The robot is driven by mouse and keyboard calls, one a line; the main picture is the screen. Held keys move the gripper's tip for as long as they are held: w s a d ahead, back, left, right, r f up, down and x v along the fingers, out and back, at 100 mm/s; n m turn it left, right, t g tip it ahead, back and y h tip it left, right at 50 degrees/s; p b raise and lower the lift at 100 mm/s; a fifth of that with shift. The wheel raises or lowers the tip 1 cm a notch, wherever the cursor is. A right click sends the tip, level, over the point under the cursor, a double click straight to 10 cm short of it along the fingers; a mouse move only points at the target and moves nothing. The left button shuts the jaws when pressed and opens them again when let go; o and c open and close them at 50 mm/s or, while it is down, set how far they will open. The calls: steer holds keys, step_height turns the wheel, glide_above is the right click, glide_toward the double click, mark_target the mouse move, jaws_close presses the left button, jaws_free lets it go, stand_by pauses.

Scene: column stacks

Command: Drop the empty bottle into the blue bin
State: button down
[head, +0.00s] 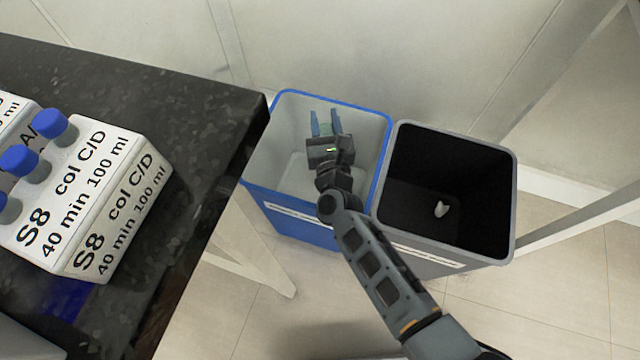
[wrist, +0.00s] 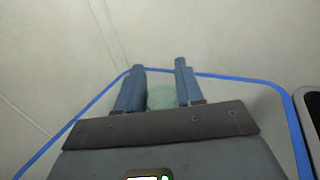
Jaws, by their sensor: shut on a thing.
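The blue bin (head: 383,150) stands on the floor beside the dark bench, with a blue rim and a pale inside. My gripper (head: 326,122) is over the blue bin's opening, within its rim as seen in the head view. It is shut on the bottle (head: 326,129), a pale green, see-through thing between the fingers. In the wrist view the bottle (wrist: 162,97) shows as a green round shape between the two blue fingers (wrist: 158,85). Most of the bottle is hidden by my gripper. The blue bin's rim (wrist: 232,79) runs around and beyond the fingers.
A grey-rimmed black bin (head: 515,200) stands close on the right, with a small white scrap (head: 441,209) inside. The dark bench (head: 200,110) on the left holds white labelled boxes (head: 95,190) with blue-capped bottles (head: 55,124). A pale wall is behind the bins.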

steer(key=shift+f, duration=0.2)
steer(key=c, duration=0.6)
jaws_free()
steer(key=shift+c, duration=0.2)
steer(key=shift+s, duration=0.1)
steer(key=s+p, duration=0.1)
steer(key=s, duration=0.6)
steer(key=shift+s+d, duration=0.25)
steer(key=shift+s, duration=0.05)
